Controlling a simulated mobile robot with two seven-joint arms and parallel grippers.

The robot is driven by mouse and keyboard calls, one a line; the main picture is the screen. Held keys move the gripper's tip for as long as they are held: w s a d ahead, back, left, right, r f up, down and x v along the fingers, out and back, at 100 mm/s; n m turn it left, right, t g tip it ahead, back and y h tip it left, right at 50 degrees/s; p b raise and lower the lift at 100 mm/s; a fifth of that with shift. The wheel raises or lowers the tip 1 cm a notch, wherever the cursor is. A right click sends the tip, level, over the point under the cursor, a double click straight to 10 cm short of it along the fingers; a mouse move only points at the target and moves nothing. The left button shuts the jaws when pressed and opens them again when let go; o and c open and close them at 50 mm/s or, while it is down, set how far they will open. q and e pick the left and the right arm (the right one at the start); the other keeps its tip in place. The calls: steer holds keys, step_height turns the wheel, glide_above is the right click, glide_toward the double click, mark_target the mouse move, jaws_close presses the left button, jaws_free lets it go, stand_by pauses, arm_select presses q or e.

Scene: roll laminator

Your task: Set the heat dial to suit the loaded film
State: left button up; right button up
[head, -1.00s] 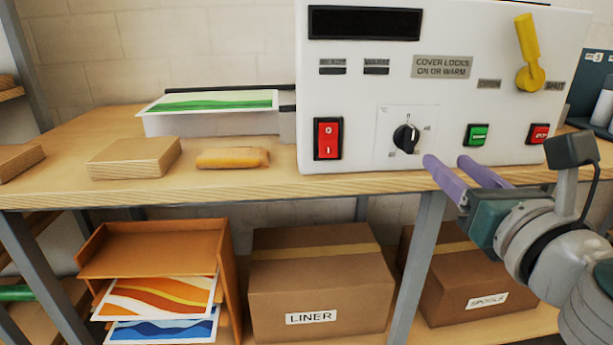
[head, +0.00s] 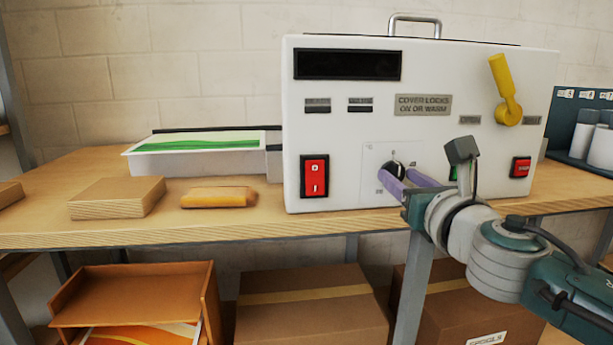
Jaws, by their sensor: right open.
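The heat dial (head: 397,169) is a black knob on a pale square plate, low on the front of the white laminator (head: 340,120). My right gripper (head: 392,180) is open, its two purple fingers at the dial. They partly cover the knob and its markings, so the dial's setting cannot be read. Whether the fingers touch the knob cannot be told. The dark display (head: 347,65) at the upper left of the panel shows no figures. The loaded film is not visible. My left gripper is not in view.
A red power switch (head: 314,176) sits left of the dial, a red button (head: 520,167) to the right. A yellow lever (head: 503,90) sticks out at upper right. A green-striped sheet (head: 205,142) lies on the tray. Wood blocks (head: 117,197) stand on the bench.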

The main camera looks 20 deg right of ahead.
jaws_close()
